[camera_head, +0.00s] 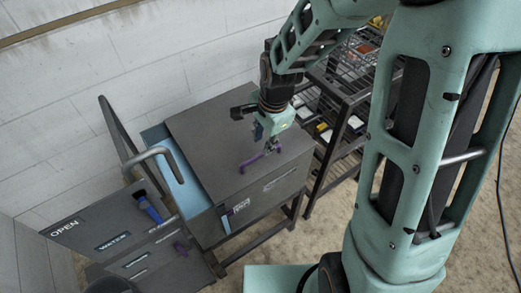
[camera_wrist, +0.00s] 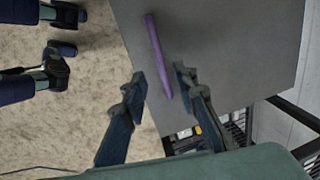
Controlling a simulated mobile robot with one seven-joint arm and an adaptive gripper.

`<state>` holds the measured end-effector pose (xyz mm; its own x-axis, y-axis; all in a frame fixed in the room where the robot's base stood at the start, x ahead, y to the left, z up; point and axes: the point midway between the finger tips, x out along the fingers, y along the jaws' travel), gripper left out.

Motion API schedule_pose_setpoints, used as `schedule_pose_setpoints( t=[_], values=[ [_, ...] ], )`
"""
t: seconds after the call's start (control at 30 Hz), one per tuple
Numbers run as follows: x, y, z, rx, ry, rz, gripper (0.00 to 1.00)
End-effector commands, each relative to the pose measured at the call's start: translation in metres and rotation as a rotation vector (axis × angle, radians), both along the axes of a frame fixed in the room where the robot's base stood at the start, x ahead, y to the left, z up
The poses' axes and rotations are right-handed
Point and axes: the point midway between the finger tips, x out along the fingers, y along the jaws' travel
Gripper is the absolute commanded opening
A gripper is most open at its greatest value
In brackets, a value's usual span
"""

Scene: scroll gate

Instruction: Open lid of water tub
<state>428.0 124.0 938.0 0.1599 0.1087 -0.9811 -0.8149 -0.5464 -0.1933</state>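A dark grey box with a flat grey lid (camera_head: 215,135) stands in the middle of the head view. A thin purple handle (camera_head: 250,163) lies on the lid's top near its right front edge. The handle also shows as a purple bar in the wrist view (camera_wrist: 154,45). My gripper (camera_head: 268,140) is above the lid, close to the handle. In the wrist view my gripper (camera_wrist: 160,76) is open, with the near end of the bar between its fingertips. I see no finger touching the bar. The lid lies flat; a light blue surface (camera_head: 178,180) shows at its left side.
Left of the box is a dark panel (camera_head: 85,228) marked OPEN and WATER, with a blue-handled brush-like object (camera_head: 150,209) on it. A grey curved tube (camera_head: 150,153) rises nearby. A wire rack (camera_head: 350,75) with goods stands behind right. Sandy floor is open at front.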

Motion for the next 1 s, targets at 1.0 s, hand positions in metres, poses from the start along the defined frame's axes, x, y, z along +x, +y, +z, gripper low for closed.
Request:
schedule_pose_setpoints(
  t=[1.0],
  values=[
    [0.011,0.007,-0.065,0.0,-0.002,0.002,0.12]
  ],
)
